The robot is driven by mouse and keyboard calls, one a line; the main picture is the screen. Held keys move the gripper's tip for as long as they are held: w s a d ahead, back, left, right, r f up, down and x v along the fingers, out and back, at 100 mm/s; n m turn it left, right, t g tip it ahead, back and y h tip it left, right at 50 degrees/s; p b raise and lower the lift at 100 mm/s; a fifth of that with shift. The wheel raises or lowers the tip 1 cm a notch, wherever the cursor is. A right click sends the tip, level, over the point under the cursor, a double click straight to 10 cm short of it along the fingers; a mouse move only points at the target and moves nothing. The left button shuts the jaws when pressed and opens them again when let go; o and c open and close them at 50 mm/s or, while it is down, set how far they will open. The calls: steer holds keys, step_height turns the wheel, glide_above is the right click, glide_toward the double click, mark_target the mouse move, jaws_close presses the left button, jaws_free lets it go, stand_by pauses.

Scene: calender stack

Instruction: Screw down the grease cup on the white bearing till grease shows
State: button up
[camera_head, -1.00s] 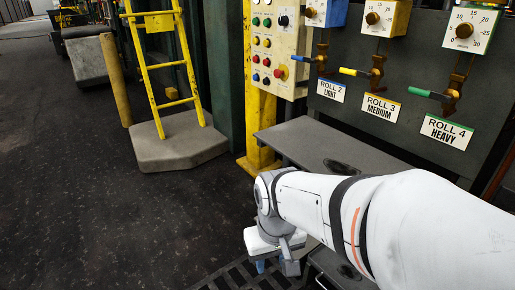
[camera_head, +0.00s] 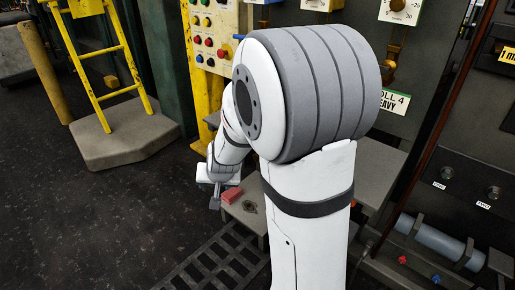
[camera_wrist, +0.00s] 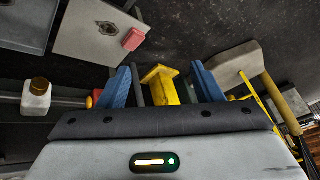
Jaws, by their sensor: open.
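In the wrist view, a white block (camera_wrist: 36,102) with a brass-coloured cap (camera_wrist: 40,85) sits at the left on a grey bar; it looks like the white bearing and its grease cup. No grease can be made out at this size. My gripper (camera_wrist: 163,82) has its two blue fingers spread with nothing held between them. The white block lies left of the fingers, apart from them. In the head view my gripper (camera_head: 215,197) is small, pointing down beyond my arm, and its fingers are partly hidden. I cannot find the white block in the head view.
A red block (camera_head: 232,195) lies on a grey step (camera_head: 248,208) beside my gripper. A floor grating (camera_head: 215,262) lies in front. A yellow ladder (camera_head: 105,70) stands on the left. At lower right is a grey roller (camera_head: 430,240) with red and blue knobs. Dark floor is clear at left.

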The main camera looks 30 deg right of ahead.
steer(key=w+d+f+m+t+h+p, duration=0.25)
steer(key=w+d+f+m+h, duration=0.55)
steer(key=w+d, duration=0.5)
steer(key=s+d+f+m+g+h+p, duration=0.1)
steer(key=s+d+f+m+h, duration=0.1)
steer(key=s+d+f+h, duration=0.4)
steer(key=s+d+f+m+g+h+p, duration=0.1)
steer(key=s+d+f+h, duration=0.25)
steer(key=d, duration=0.45)
steer(key=shift+y, duration=0.25)
steer(key=shift+b+x, duration=1.15)
steer(key=shift+x, duration=2.45)
steer(key=shift+s+f, duration=0.1)
steer(key=shift+f, duration=0.05)
steer(key=shift+c, duration=0.3)
